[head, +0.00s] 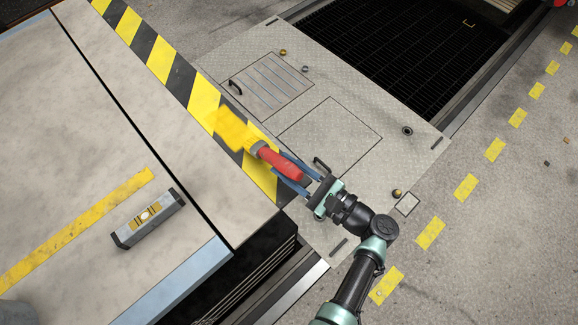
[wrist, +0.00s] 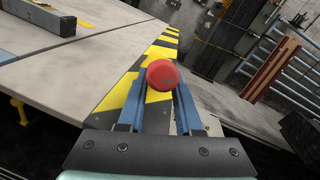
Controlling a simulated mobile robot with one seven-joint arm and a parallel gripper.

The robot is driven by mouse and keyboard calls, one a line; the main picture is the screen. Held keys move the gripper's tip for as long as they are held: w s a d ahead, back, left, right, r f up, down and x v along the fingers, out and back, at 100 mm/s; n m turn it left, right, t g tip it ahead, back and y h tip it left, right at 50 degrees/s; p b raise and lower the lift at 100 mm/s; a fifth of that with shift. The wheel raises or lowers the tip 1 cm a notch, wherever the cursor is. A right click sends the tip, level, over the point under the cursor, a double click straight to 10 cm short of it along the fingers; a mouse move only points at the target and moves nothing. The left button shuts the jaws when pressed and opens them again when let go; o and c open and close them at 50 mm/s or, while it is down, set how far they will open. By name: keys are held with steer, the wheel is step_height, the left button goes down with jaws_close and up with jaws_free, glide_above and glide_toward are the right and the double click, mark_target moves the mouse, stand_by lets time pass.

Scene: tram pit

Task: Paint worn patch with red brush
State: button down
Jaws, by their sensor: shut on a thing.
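The red-handled brush (head: 281,164) is held in my gripper (head: 296,178), whose blue fingers are shut on its red handle. The brush's yellow bristle end (head: 235,130) lies over the yellow and black striped edge (head: 202,101) of the platform; contact is hard to tell. In the wrist view the red handle end (wrist: 162,75) sits between the blue fingers and hides the bristles. Bright yellow paint around the bristles blends with the stripe, so I cannot separate a worn patch from it.
A spirit level (head: 148,218) lies on the platform beside a yellow line (head: 80,227). A plate with hatches (head: 332,132) and a dark grate (head: 400,55) lie right of the striped edge. A dark gap (head: 255,265) opens below the platform's front.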

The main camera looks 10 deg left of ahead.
mark_target(250, 138)
steer(key=shift+x, duration=1.2)
steer(key=shift+w+d+r+b+x, duration=0.1)
steer(key=shift+w+b+x, duration=0.2)
steer(key=shift+x, duration=1)
steer(key=shift+w+d+r+b+x, duration=0.1)
steer(key=shift+b+x, duration=0.3)
steer(key=shift+x, duration=0.9)
steer(key=shift+w+d+b+x, duration=0.15)
steer(key=shift+b+x, duration=0.2)
steer(key=shift+x, duration=1)
steer(key=shift+b+x, duration=0.75)
steer(key=shift+x, duration=0.55)
steer(key=shift+w+a+r+b, duration=0.2)
steer(key=shift+w+a+b, duration=0.4)
steer(key=shift+w+a, duration=0.65)
steer(key=shift+s+d, duration=0.1)
